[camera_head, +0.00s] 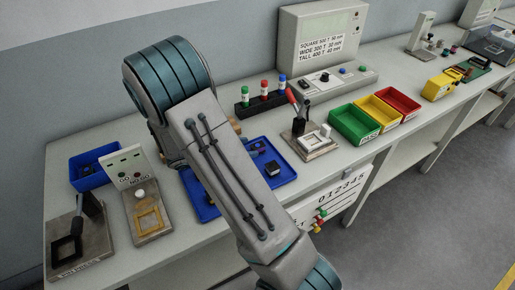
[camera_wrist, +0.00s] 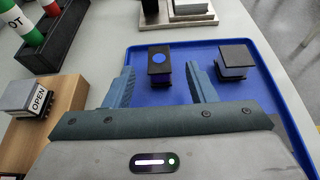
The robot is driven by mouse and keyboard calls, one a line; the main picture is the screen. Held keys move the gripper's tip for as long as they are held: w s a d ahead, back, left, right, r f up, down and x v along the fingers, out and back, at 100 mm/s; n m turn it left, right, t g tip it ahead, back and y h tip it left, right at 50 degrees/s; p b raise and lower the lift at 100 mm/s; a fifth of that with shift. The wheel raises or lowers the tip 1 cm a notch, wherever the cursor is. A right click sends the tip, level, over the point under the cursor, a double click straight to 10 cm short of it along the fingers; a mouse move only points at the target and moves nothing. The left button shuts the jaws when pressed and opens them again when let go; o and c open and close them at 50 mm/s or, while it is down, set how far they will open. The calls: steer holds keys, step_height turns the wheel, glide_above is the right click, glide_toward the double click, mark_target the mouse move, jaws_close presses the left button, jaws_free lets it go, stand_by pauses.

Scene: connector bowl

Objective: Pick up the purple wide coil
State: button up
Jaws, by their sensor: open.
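Two coils stand apart on the blue tray (camera_wrist: 265,88). Which one is the purple wide coil I cannot tell for sure. My gripper (camera_wrist: 160,72) is open, its two fingers spread with the blue-dot coil between or just beyond the tips. I see no contact. In the head view my arm hides the gripper and part of the tray (camera_head: 204,209); a black-topped coil (camera_head: 272,168) shows there.
A wooden block with an OPEN-labelled piece (camera_wrist: 35,97) stands left of my gripper. A black rack (camera_head: 262,103) with several coloured bottles and a lever fixture (camera_head: 313,145) stand near the tray. Green (camera_head: 352,126), yellow and red bins lie to the right.

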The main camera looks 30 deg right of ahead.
mark_target(257, 145)
steer(key=x, duration=0.4)
steer(key=shift+d+p, duration=0.35)
steer(key=shift+w, duration=0.1)
steer(key=shift+c, duration=0.3)
steer(key=c, duration=1)
steer(key=shift+r, duration=0.1)
